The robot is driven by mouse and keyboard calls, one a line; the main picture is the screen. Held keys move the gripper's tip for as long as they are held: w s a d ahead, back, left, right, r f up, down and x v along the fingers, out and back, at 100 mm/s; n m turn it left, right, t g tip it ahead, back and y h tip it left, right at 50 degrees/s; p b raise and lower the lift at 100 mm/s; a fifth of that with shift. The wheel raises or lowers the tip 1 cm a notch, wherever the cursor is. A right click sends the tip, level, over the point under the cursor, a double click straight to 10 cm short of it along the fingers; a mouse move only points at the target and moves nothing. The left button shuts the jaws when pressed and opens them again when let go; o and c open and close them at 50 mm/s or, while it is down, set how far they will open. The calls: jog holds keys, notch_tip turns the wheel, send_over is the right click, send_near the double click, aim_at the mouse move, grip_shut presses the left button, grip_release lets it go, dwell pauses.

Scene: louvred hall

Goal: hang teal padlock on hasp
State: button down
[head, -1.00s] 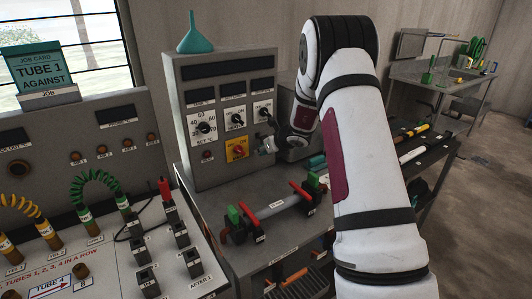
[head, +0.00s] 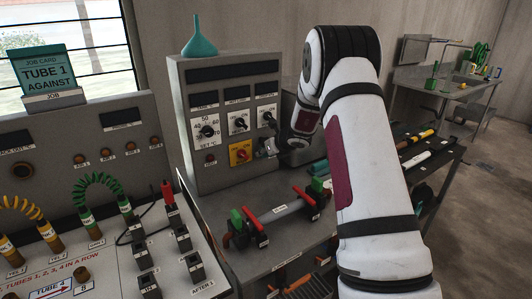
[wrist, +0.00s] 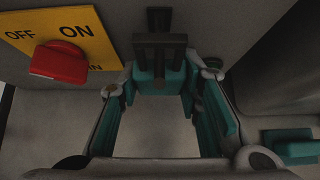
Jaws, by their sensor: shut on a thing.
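My gripper (wrist: 163,88) is shut on the teal padlock (wrist: 158,86), its fingers on either side of the body in the wrist view. Dark grey metal, which looks like the shackle and hasp (wrist: 158,42), stands just beyond the body against the panel. They overlap, and I cannot tell whether the shackle is through the hasp. The red rotary switch (wrist: 60,64) on its yellow ON/OFF plate is left of the padlock. In the head view my gripper (head: 266,147) is at the grey control box (head: 222,170), right of the switch (head: 241,154); the padlock is too small there to make out.
A teal block (wrist: 290,146) lies on the bench at the right. A tube in a clamp stand (head: 285,211) with red and green handles is in front of the box. A teal funnel (head: 200,36) stands on top. The tube panel (head: 110,245) fills the left.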

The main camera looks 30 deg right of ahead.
jog(key=shift+w+a+r, duration=0.3)
jog(key=shift+w+a, duration=0.1)
jog(key=shift+w, duration=0.2)
jog(key=shift+f+b, duration=0.5)
jog(key=shift+b, duration=0.25)
jog(key=shift+f, duration=0.1)
jog(key=shift+w+f, duration=0.1)
jog(key=shift+f, duration=0.25)
jog(key=c, duration=0.8)
grip_release()
jog(key=shift+o, duration=0.2)
jog(key=shift+r, duration=0.1)
jog(key=shift+d, duration=0.2)
